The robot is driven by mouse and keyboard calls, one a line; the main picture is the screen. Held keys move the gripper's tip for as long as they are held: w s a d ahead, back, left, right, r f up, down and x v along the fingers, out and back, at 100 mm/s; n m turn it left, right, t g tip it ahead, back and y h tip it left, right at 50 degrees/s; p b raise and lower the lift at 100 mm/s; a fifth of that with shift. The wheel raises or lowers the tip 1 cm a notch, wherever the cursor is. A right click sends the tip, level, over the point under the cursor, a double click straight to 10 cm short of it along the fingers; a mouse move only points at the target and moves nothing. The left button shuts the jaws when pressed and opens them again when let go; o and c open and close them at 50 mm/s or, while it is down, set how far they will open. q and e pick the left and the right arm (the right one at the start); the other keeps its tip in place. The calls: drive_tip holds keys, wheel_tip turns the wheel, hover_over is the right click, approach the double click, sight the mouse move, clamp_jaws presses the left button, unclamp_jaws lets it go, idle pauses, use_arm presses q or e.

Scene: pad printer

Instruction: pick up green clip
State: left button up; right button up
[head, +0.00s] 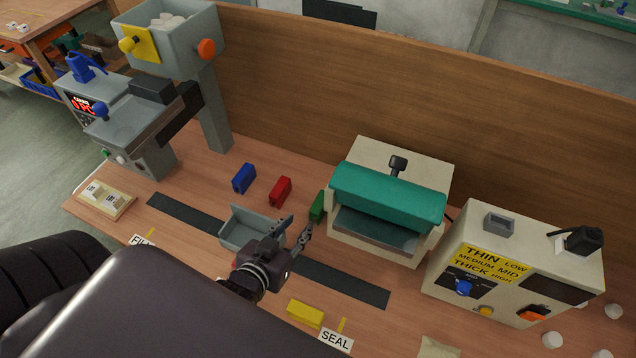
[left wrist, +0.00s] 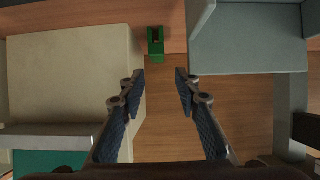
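The green clip (head: 317,206) stands on the wooden table against the left side of the teal-topped sealer, partly hidden by it in the head view. In the left wrist view the green clip (left wrist: 156,44) lies beyond the fingertips, near the top centre. My left gripper (head: 297,231) is open and empty, short of the clip and apart from it; its two fingers (left wrist: 161,79) show spread in the left wrist view. My right gripper is not in view.
A grey tray (head: 238,230) is close beside my left gripper, and the sealer (head: 388,205) is on the other side. Blue (head: 244,178) and red (head: 280,191) clips stand to the left. A yellow block (head: 305,313) lies in front.

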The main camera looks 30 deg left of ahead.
sight(319, 203)
use_arm(q)
drive_tip(key=x, duration=0.4)
drive_tip(key=shift+w+d+p, duration=0.25)
drive_tip(key=shift+w+p, duration=0.05)
drive_tip(key=shift+p, duration=0.05)
drive_tip(key=shift+x, duration=1.25)
drive_tip(key=x, duration=0.3)
drive_tip(key=shift+w+p, duration=0.2)
drive_tip(key=shift+p, duration=0.2)
drive_tip(key=shift+w+f, duration=0.3)
drive_tip(key=c, duration=0.6)
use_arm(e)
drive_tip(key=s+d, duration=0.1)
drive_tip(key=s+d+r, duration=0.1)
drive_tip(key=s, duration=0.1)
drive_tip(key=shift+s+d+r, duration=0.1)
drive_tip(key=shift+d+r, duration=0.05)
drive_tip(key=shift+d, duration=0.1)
